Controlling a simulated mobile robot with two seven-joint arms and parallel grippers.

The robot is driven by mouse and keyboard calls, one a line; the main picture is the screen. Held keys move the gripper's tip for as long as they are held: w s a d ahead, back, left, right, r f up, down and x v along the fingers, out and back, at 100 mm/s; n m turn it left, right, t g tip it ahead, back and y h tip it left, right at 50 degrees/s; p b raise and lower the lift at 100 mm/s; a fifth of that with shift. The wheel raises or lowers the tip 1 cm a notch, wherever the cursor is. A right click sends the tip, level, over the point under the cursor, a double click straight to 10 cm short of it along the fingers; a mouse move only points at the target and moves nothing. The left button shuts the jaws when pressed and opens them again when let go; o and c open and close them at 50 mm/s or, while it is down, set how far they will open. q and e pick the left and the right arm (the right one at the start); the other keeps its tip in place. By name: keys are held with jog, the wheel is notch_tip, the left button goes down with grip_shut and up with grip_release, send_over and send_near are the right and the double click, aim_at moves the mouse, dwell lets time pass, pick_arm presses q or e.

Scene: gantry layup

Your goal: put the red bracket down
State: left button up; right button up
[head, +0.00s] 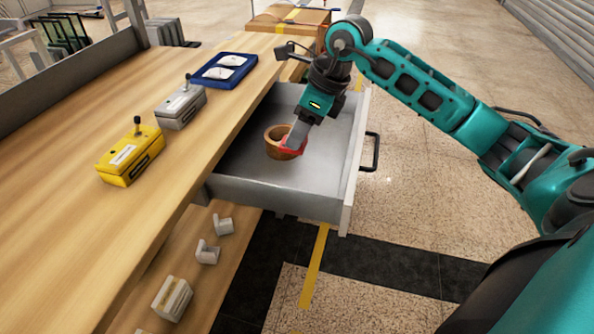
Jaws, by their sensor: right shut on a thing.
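My right gripper (294,146) reaches down into an open grey drawer (240,178) under the wooden bench. It is shut on a red bracket (287,153), of which only a small part shows by the fingertips. A round brown wooden ring or bowl (271,148) stands in the drawer right beside the bracket. The bracket overlaps its right side in the picture; I cannot tell whether they touch. My left gripper is out of view.
On the wooden bench top (90,220) stand a yellow box with a lever (130,155), a grey one (181,106) and a blue tray (223,70) with white pieces. The drawer front has a black handle (372,152). Grey brackets (207,252) lie on a lower shelf. The drawer's near part is bare.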

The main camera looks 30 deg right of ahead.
notch_tip(320, 180, down, 11)
jog(key=shift+f+b, duration=0.1)
jog(key=shift+b, duration=0.9)
jog(key=shift+f, duration=0.15)
jog(key=o, duration=1.2)
